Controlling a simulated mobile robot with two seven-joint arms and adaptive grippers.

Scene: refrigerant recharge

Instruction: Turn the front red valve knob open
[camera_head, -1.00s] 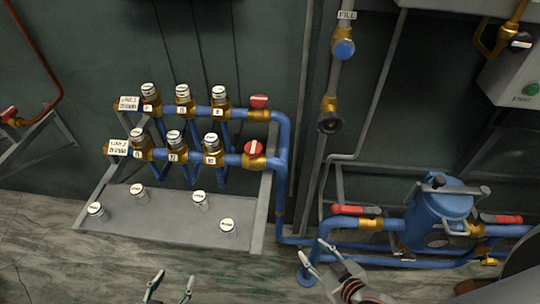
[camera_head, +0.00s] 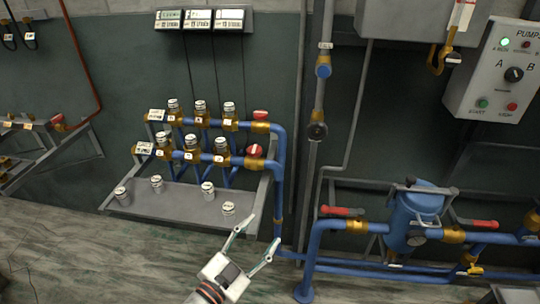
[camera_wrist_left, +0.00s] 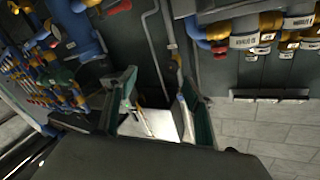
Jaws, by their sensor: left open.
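The front red valve knob (camera_head: 254,151) is a round red cap with a white bar, on a brass fitting at the right end of the lower blue pipe row. A second red knob (camera_head: 260,114) sits behind and above it on the upper row. My left gripper (camera_head: 262,229) is open and empty, below the front knob and clearly apart from it, with its fingers pointing up and right. In the left wrist view its two fingers (camera_wrist_left: 160,95) stand apart with nothing held between them. My right gripper is out of view.
A grey shelf (camera_head: 165,197) with several white-capped cylinders lies below the manifold. A vertical blue pipe (camera_head: 279,190) runs down right of the knobs. A blue tank (camera_head: 415,215) with red-handled valves and a pump control box (camera_head: 500,72) stand at right. The floor in front is open.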

